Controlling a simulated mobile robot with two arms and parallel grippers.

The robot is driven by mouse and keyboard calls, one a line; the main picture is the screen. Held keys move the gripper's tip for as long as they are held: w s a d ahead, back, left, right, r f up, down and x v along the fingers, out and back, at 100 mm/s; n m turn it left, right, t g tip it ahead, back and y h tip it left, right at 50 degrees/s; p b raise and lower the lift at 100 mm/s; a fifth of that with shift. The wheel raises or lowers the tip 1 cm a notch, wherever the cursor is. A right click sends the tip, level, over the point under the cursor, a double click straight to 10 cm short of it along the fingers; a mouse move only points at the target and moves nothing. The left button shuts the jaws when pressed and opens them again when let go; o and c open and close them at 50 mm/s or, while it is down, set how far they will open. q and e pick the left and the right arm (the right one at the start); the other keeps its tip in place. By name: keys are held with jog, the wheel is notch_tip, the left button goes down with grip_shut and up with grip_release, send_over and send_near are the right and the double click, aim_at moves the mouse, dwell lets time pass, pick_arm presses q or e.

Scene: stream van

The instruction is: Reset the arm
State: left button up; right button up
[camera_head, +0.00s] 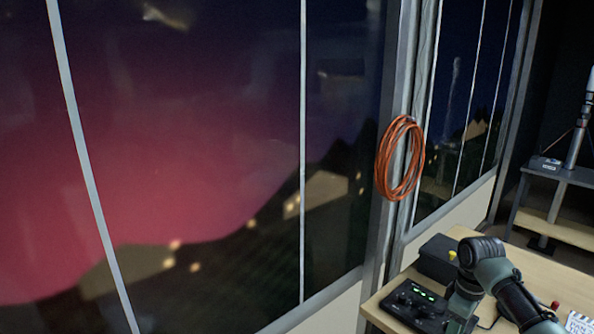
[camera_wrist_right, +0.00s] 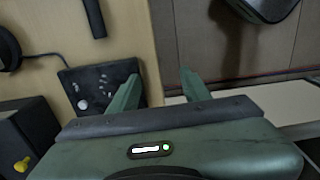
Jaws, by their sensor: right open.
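My right gripper (camera_wrist_right: 161,84) shows in the right wrist view with its two green fingers apart and nothing between them. Its left finger overlaps the edge of a black control box with knobs (camera_wrist_right: 95,85) on a wooden desk. I cannot tell the height between them. In the head view my right arm (camera_head: 487,268) is bent over the desk at the lower right; its gripper cannot be made out there. My left arm and gripper are not in view.
The wooden desk (camera_head: 388,290) bears a control box with green lights (camera_head: 415,300) and a dark case (camera_head: 438,259). An orange cable coil (camera_head: 381,160) hangs on the window post. A dark shelf (camera_head: 565,174) stands at right. Large windows fill the left.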

jog(key=s+a+f+t, duration=0.1)
jog(key=s+a+f, duration=1.3)
jog(key=s+a, duration=0.3)
jog(key=s+r+m+t, duration=0.1)
jog(key=s+r+m, duration=0.2)
jog(key=s, duration=0.6)
jog(key=s+r+m+t, duration=0.2)
jog(key=s+r+m, duration=0.1)
jog(key=s, duration=0.6)
notch_tip(320, 180, down, 32)
jog(key=s+g+b, duration=0.2)
jog(key=b, duration=0.1)
pick_arm(q)
jog(key=f, duration=0.1)
jog(key=w+f+b, duration=0.1)
jog(key=f, duration=0.1)
jog(key=w+f+b, duration=0.1)
jog(key=f, duration=0.1)
jog(key=shift+w+f, duration=0.1)
jog(key=shift+w, duration=0.05)
pick_arm(e)
jog(key=s+d+f+g, duration=0.1)
jog(key=s+d+f, duration=0.1)
jog(key=s+f, duration=1.3)
jog(key=shift+s+d+f, duration=0.25)
jog(key=shift+s+f, duration=0.1)
jog(key=shift+f, duration=0.3)
